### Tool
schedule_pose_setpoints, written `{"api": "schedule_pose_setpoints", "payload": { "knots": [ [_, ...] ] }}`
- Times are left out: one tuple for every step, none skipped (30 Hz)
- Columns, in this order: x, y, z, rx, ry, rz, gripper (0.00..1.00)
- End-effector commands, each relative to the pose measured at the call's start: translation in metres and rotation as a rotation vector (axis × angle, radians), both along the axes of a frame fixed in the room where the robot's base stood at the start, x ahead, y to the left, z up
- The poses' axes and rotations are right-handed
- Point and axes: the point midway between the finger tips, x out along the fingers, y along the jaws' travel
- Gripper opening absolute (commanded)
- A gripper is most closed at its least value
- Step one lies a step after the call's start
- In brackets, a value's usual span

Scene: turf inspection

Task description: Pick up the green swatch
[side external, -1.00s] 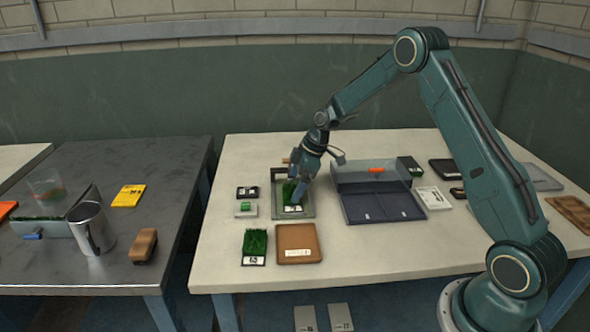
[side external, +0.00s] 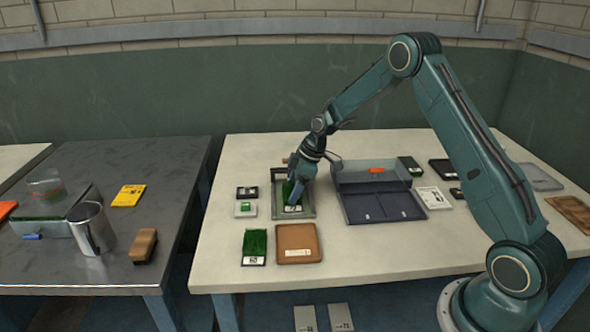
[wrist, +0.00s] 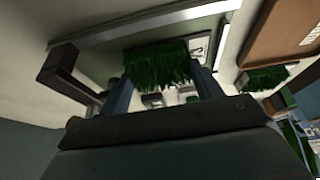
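The green swatch (side external: 291,190) is a patch of dark green turf with a white label at its front, on a grey tray (side external: 307,207) on the pale table. My gripper (side external: 293,197) is low over this swatch, partly hiding it in the side view. In the wrist view the swatch (wrist: 157,63) shows between and beyond my two fingers (wrist: 163,88), which stand apart. I see no clear grip on it. Another green turf swatch (side external: 255,243) lies nearer the table's front edge.
A brown tray (side external: 298,256) lies just in front. Small labelled boxes (side external: 246,209) sit to the left. A dark blue bin (side external: 385,207) with a clear lid is close on the right. A metal table with a mug (side external: 90,228) stands at left.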

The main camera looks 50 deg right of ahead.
Motion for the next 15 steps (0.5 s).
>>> {"api": "schedule_pose_setpoints", "payload": {
  "knots": [
    [0.0000,0.0000,0.0001,0.000,0.000,0.000,0.43],
    [0.0000,0.0000,0.0001,0.000,0.000,0.000,0.43],
    [0.0001,0.0000,0.0001,0.000,0.000,0.000,0.40],
    [0.0000,0.0000,0.0001,0.000,0.000,0.000,0.40],
    [0.0000,0.0000,0.0001,0.000,0.000,0.000,0.40],
    [0.0000,0.0000,0.0001,0.000,0.000,0.000,0.40],
    [0.0001,0.0000,0.0001,0.000,0.000,0.000,0.40],
    [0.0000,0.0000,0.0002,0.000,0.000,0.000,0.40],
    [0.0001,0.0000,0.0004,0.000,0.000,0.000,0.40],
    [0.0001,0.0000,0.0009,0.000,0.000,0.000,0.40],
    [0.0001,0.0000,0.0014,0.000,0.000,0.000,0.40],
    [0.0002,-0.0001,0.0024,-0.001,-0.001,0.000,0.40],
    [0.0003,-0.0001,0.0035,0.000,-0.001,0.000,0.40],
    [0.0004,-0.0002,0.0049,0.000,-0.002,0.001,0.40],
    [0.0006,-0.0002,0.0072,-0.001,-0.002,0.000,0.40]
  ]
}}
